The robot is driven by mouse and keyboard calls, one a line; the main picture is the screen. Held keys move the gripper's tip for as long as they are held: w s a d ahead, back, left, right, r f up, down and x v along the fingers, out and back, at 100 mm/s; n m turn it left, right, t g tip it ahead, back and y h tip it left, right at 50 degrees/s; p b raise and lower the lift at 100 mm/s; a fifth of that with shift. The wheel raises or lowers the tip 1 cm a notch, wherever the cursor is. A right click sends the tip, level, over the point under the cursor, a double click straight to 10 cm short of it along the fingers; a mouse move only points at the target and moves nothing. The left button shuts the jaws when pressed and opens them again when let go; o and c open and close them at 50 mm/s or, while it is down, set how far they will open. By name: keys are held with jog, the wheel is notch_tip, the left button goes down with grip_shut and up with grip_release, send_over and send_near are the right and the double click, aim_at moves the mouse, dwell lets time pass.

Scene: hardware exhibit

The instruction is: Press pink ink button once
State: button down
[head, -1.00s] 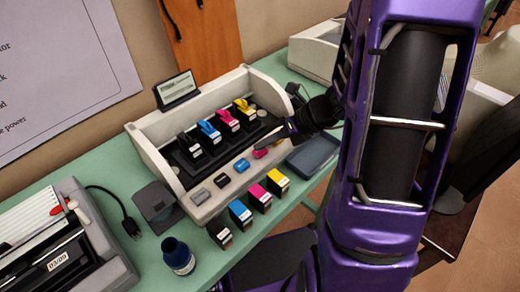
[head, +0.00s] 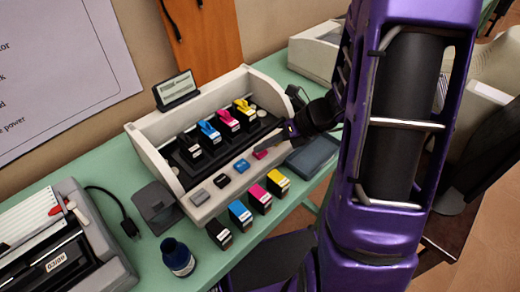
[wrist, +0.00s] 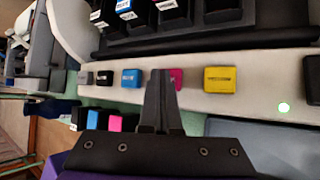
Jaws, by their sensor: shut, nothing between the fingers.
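The pink ink button (head: 260,154) sits on the pale front ledge of the printer (head: 203,207), in a row with grey, black and blue buttons. In the wrist view the pink button (wrist: 177,79) shows just right of my fingertips, partly hidden by them, with a yellow button (wrist: 221,79) farther right. My gripper (head: 264,148) is shut and empty, its tip at the pink button. It also shows in the wrist view (wrist: 160,75). I cannot tell whether the tip touches the button.
Several ink cartridges stand in the printer, and more stand on the green table before it, including a pink one (head: 259,198). A small display (head: 177,89) stands behind. A dark tray (head: 312,155) lies to the right.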

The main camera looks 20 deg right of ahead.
aim_at(265, 153)
jog(key=shift+r+p, duration=0.85)
notch_tip(265, 153, up, 5)
jog(key=p, duration=0.5)
jog(key=shift+r, duration=0.1)
dwell(0.5)
